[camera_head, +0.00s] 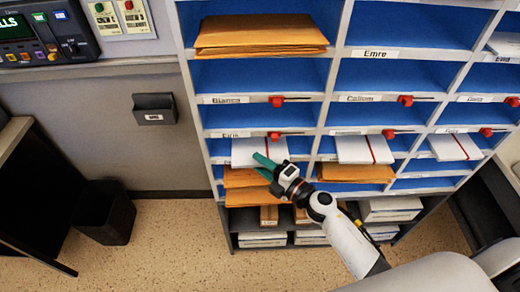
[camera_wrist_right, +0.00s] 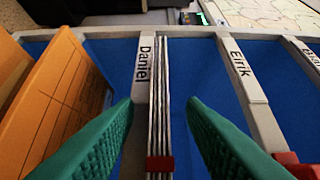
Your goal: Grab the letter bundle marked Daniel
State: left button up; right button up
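My right gripper (camera_head: 258,164) is open in front of the shelf unit, at the white letter bundle (camera_head: 247,151) in the left column. In the right wrist view, the bundle (camera_wrist_right: 160,75) shows edge-on as several thin white layers with a red band near its front end. It lies beside the shelf edge label reading Daniel (camera_wrist_right: 143,62). The green fingers of the right gripper (camera_wrist_right: 160,104) stand on either side of the bundle, with a gap at each side. In the head view I cannot read the Daniel label. My left gripper is not in view.
Orange envelopes (camera_head: 247,178) fill the compartment below and show at left in the right wrist view (camera_wrist_right: 55,95). The Eirik label (camera_wrist_right: 240,68) marks the shelf edge above. Other white bundles (camera_head: 363,150) lie further right. A dark bin (camera_head: 104,213) stands left.

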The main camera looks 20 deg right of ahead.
grip_shut()
